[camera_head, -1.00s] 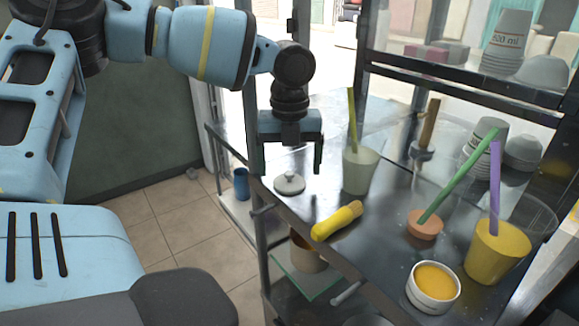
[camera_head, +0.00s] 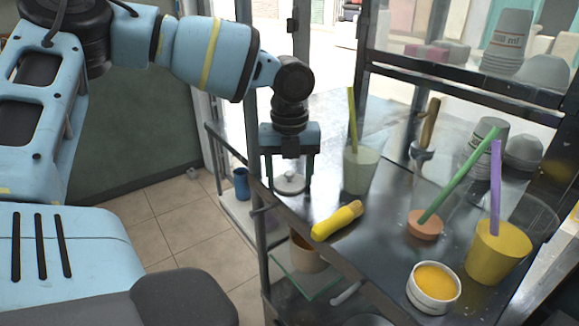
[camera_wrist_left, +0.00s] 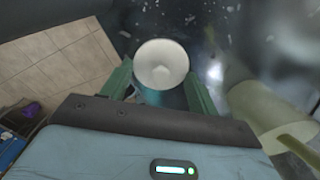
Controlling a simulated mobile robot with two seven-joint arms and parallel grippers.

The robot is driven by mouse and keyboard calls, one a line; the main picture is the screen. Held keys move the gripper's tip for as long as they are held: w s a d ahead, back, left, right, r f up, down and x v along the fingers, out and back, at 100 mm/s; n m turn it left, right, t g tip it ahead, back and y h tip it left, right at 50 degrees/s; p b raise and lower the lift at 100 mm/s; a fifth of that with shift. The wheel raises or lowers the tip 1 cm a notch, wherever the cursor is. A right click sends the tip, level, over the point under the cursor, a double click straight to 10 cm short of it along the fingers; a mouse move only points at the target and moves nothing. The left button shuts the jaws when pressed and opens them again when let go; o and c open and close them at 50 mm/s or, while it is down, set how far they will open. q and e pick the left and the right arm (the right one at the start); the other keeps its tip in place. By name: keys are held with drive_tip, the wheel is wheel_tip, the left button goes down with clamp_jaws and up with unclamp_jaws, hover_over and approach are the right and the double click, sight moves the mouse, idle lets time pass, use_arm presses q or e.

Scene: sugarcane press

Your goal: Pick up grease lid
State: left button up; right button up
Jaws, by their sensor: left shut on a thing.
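The grease lid (camera_head: 290,181) is a small round pale grey lid with a knob on top. It is at the left end of the dark metal counter. My left gripper (camera_head: 289,184) points down over it, with one finger on each side, and is shut on it. In the left wrist view the lid (camera_wrist_left: 161,63) shows as a pale disc between the fingertips of my left gripper (camera_wrist_left: 160,80). I cannot tell whether the lid still touches the counter. My right gripper is not in view.
A cup with a yellow-green straw (camera_head: 359,170) stands close right of the lid. A yellow bottle-like object (camera_head: 336,221) lies in front. Farther right are an orange cup (camera_head: 425,224), a yellow drink (camera_head: 496,252) and a white bowl (camera_head: 433,287). A metal post (camera_head: 251,110) rises behind.

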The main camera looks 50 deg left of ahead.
sight(290, 174)
use_arm(q)
drive_tip(key=shift+r, duration=0.1)
wheel_tip(290, 174, up, 10)
drive_tip(key=shift+p, duration=0.4)
